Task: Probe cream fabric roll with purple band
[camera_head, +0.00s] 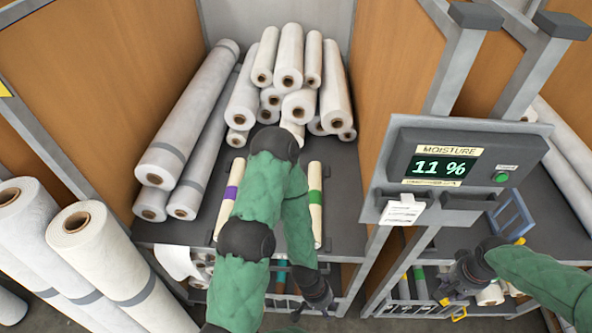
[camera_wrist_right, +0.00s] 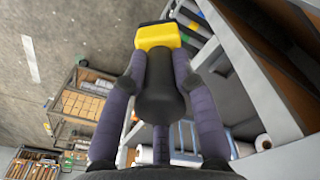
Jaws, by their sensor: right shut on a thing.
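The cream fabric roll with a purple band (camera_head: 230,193) lies on the dark shelf, partly hidden by my left arm. My left gripper (camera_head: 317,292) hangs low in front of the shelf's edge, apart from this roll; its fingers are too small and dark to read. My right gripper (camera_wrist_right: 160,75) is shut on a black-handled tool with a yellow head (camera_wrist_right: 158,38) in the right wrist view. In the head view my right gripper (camera_head: 462,278) is below the moisture meter, to the right of the roll. The meter (camera_head: 440,165) reads 11 %.
A cream roll with a green band (camera_head: 315,198) lies to the right, beyond my left arm. White rolls (camera_head: 290,80) are stacked behind. Long rolls (camera_head: 187,115) lean left. Large rolls (camera_head: 110,255) stand front left. A grey post and wooden panel (camera_head: 395,65) divide the bays.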

